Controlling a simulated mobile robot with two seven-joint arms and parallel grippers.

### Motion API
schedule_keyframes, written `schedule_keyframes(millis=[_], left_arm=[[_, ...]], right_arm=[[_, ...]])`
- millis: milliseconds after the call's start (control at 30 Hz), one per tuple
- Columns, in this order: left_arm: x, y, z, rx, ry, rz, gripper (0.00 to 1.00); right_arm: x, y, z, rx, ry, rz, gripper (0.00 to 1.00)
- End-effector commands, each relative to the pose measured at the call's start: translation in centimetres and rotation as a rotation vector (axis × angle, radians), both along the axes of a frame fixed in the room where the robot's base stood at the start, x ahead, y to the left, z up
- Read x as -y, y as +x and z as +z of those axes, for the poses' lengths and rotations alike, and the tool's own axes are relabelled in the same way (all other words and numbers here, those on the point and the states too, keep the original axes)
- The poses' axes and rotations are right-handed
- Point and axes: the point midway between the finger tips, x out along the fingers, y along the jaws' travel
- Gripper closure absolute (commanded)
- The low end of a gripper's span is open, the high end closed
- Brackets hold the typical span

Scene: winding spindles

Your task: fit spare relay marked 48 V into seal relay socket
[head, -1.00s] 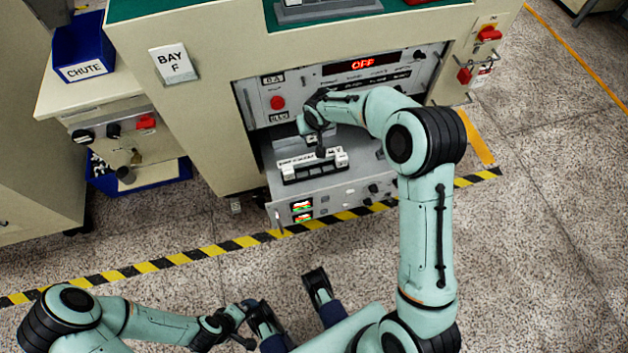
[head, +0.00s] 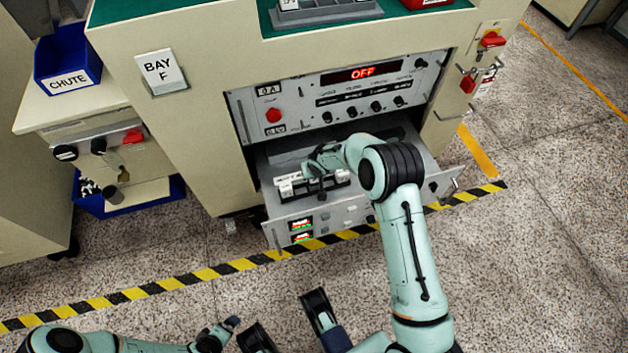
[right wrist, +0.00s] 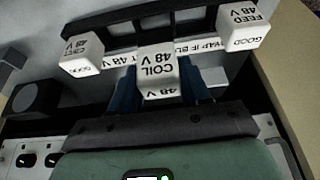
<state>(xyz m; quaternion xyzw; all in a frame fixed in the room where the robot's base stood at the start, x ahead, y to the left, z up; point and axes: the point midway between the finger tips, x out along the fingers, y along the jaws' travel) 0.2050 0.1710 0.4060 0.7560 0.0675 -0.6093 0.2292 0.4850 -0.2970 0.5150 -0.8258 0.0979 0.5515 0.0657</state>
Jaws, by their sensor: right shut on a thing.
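My right gripper (head: 320,186) is inside the pulled-out drawer, at the dark relay rack (head: 338,181). In the right wrist view its blue fingers are shut on a white relay marked COIL 48 V (right wrist: 158,72). This relay is in front of the rack's label strip (right wrist: 196,47); whether it is seated in a socket is hidden. A white relay marked 48 V GOOD (right wrist: 82,54) is to its left, and one marked FEED 48 V GOOD (right wrist: 243,27) to its right. My left gripper (head: 228,326) is low in the head view, away from the drawer; its jaws are unclear.
The drawer front (head: 335,216) has lit displays and knobs. Above it a panel (head: 360,86) reads OFF. A BAY F sign (head: 160,72) is on the cabinet at left. A blue CHUTE bin (head: 68,72) stands on the side bench. The striped floor line (head: 180,283) runs before the cabinet.

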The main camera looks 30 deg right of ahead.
Motion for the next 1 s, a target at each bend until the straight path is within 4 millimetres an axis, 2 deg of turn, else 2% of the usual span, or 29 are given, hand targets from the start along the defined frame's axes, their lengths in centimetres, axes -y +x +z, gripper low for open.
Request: schedule_keyframes(millis=[200, 367, 867, 900, 967, 1000], left_arm=[[-0.4, 0.8, -0.6, 0.019, 0.01, 0.008, 0.0], [-0.7, 0.5, -1.4, 0.008, 0.014, 0.013, 0.0], [-0.8, -0.1, -1.9, -0.012, 0.013, 0.013, 0.0], [-0.8, -0.1, -1.9, -0.013, 0.013, 0.014, 0.0], [-0.8, -0.1, -1.9, -0.013, 0.013, 0.014, 0.0], [-0.8, -0.1, -1.9, -0.012, 0.013, 0.014, 0.0]], right_arm=[[0.0, -0.1, -2.3, -0.002, 0.0, 0.0, 0.84], [0.0, 0.0, -4.4, -0.001, -0.001, 0.0, 0.84], [0.0, 0.0, -4.7, 0.0, 0.0, 0.0, 0.84], [0.0, 0.0, -4.7, 0.0, 0.0, 0.0, 0.47], [0.0, 0.0, -4.7, 0.0, 0.0, 0.0, 0.28], [0.0, 0.0, -4.7, 0.0, 0.0, 0.0, 0.28]])
